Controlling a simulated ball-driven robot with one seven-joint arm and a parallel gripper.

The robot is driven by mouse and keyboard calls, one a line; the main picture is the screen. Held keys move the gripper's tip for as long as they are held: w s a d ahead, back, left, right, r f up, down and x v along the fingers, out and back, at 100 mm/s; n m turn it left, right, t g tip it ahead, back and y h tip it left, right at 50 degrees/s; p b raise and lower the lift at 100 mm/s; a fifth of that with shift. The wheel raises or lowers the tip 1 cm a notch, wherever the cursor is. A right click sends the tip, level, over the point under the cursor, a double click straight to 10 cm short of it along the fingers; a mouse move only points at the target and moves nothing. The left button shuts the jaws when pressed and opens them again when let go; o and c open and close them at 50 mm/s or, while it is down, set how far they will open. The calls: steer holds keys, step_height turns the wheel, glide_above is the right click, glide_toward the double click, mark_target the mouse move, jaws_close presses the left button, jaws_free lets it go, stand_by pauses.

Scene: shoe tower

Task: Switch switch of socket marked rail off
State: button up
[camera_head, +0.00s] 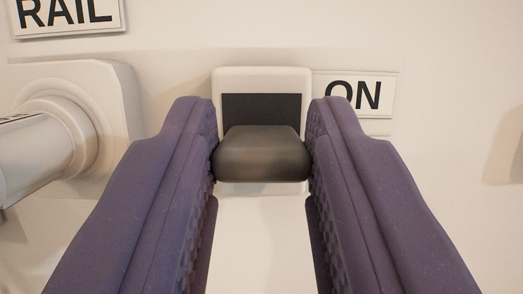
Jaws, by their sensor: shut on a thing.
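The switch (262,155) is a dark grey rocker or lever set in a white frame (262,76) on the wall, in the middle of the view. Its lower part juts out towards me, and a dark recess shows above it. My gripper (263,150) has two purple padded fingers, one on each side of the switch, shut on it. A RAIL label (66,14) is on the wall at the top left. An ON label (357,94) is just right of the switch frame. The lower part of the frame is partly hidden by the switch.
A white round plug or socket body (75,125) sticks out from the wall at the left, close to the left finger. A blurred pale thing (508,145) shows at the right edge. The wall below the ON label is bare.

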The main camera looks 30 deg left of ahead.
steer(key=shift+f+t+y+b, duration=0.8)
steer(key=shift+t+b, duration=0.3)
steer(key=shift+b, duration=1.05)
steer(key=o, duration=1.1)
steer(key=shift+c, duration=0.2)
steer(key=shift+s+d+f, duration=0.25)
steer(key=shift+s, duration=0.05)
steer(key=s+d+f+p, duration=0.2)
steer(key=s+d+p, duration=0.2)
steer(key=s+d, duration=0.4)
steer(key=s, duration=0.4)
steer(key=shift+s+d+f, duration=0.15)
steer(key=shift+s+d, duration=0.05)
steer(key=shift+s, duration=0.15)
